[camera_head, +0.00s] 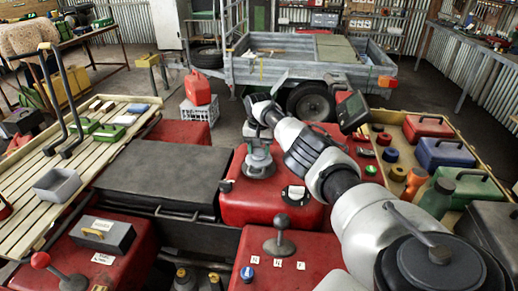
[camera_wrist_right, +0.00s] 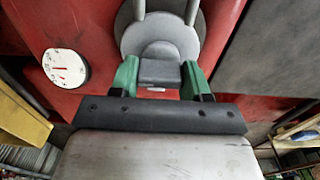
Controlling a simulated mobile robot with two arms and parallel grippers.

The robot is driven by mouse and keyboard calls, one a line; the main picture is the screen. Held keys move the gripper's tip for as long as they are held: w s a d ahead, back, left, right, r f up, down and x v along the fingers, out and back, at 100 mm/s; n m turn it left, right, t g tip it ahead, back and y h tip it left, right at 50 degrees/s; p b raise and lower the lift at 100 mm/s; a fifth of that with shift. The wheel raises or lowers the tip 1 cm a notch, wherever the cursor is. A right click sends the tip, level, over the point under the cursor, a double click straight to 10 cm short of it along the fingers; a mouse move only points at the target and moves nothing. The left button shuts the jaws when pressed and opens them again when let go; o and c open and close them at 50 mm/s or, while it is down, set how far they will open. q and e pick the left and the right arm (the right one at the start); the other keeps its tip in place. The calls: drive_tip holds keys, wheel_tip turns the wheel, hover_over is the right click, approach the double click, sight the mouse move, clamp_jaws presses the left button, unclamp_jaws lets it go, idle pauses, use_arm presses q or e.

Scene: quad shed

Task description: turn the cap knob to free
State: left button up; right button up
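The grey cap knob (camera_head: 259,168) sits on top of the red tank (camera_head: 240,205) in the middle of the head view. My right gripper (camera_head: 259,152) points down over it. In the right wrist view the green fingertips (camera_wrist_right: 160,80) stand on both sides of the grey block of the knob (camera_wrist_right: 160,70) and appear to touch it. A round grey disc of the cap shows beyond the block. The turn angle of the knob cannot be told. My left gripper is in neither view.
A white round gauge (camera_head: 295,194) is beside the cap. A dark lever (camera_head: 280,238) stands on the red panel nearer me. A slatted rack (camera_head: 88,150) with handles and boxes lies left. A tray with several cases (camera_head: 430,127) lies right. A trailer (camera_head: 300,65) stands behind.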

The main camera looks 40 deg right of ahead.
drive_tip(key=shift+c, duration=1)
drive_tip(key=n, duration=0.8)
drive_tip(key=shift+n+b, duration=0.3)
drive_tip(key=shift+b, duration=0.05)
drive_tip(key=n, duration=0.4)
drive_tip(key=shift+n, duration=0.3)
drive_tip(key=n, duration=0.4)
drive_tip(key=shift+r+n, duration=0.1)
drive_tip(key=shift+n, duration=0.2)
